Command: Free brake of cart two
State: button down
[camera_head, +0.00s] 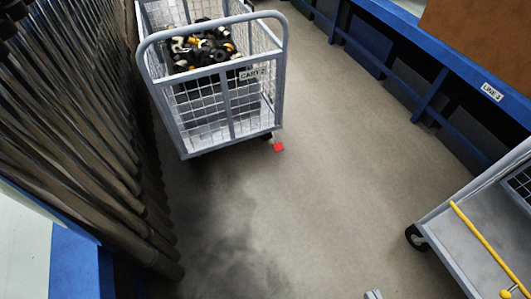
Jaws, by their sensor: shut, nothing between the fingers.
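A grey wire-mesh cart (226,104) with a label (252,74) that seems to read "CART 2" stands at the upper middle. A red brake pedal (279,147) sticks out low at its near right corner, beside a dark caster (267,138). Whether the pedal is pressed down or raised is too small to tell. The tip of my gripper (373,294) just shows at the bottom edge, shut and empty. It is well apart from the pedal, nearer the camera and to the right. Most of my gripper and arm is out of frame.
Dark tubes (95,130) line the left side. A flat cart (470,240) with a yellow bar (483,245) stands at lower right. A blue bench (440,85) runs along the right. The floor (310,210) between is clear.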

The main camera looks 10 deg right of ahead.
aim_at(278, 147)
jog(key=i+j+z, duration=0.15)
jog(key=i, duration=0.25)
jog(key=i+u, duration=0.15)
jog(key=i, duration=0.5)
jog(key=i+u, duration=0.15)
jog(key=i, duration=0.45)
jog(key=i+l+u, duration=0.1)
jog(key=i, duration=0.55)
jog(key=l, duration=0.1)
